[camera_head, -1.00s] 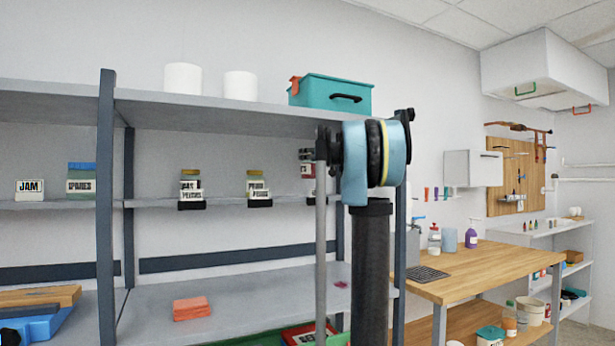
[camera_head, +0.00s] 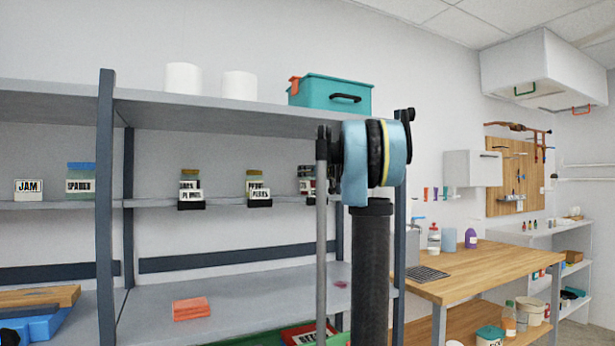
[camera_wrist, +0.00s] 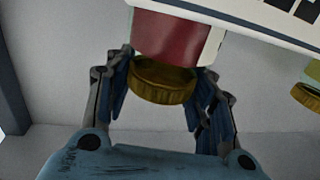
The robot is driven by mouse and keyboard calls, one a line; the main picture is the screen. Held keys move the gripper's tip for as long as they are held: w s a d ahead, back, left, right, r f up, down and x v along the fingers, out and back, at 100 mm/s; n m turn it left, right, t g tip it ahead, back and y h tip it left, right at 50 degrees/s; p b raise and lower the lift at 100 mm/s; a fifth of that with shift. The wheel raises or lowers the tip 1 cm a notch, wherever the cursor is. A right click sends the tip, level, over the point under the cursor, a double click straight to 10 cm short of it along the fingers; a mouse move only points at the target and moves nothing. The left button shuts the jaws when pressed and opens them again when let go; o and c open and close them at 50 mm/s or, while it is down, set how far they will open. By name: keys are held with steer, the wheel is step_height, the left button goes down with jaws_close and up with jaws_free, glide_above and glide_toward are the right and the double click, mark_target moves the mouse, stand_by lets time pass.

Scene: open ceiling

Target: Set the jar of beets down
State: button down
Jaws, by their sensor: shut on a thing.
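The jar of beets, dark red with a gold lid, shows in the wrist view (camera_wrist: 172,36). My gripper (camera_wrist: 165,68) is shut on it, with one finger on each side near the lid. In the head view the jar (camera_head: 306,187) is partly hidden behind my arm, at about the height of the other jars on the middle shelf (camera_head: 225,199). I cannot tell whether its base touches the shelf.
Two gold-lidded jars (camera_head: 190,184) (camera_head: 257,184) and a blue-lidded jar (camera_head: 81,180) stand on the same shelf, with a JAM label (camera_head: 29,189) at far left. A shelf post (camera_head: 399,230) is close right of my arm. Another gold lid (camera_wrist: 308,96) shows at the wrist view's right edge.

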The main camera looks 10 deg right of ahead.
steer(key=c, duration=0.7)
jaws_free()
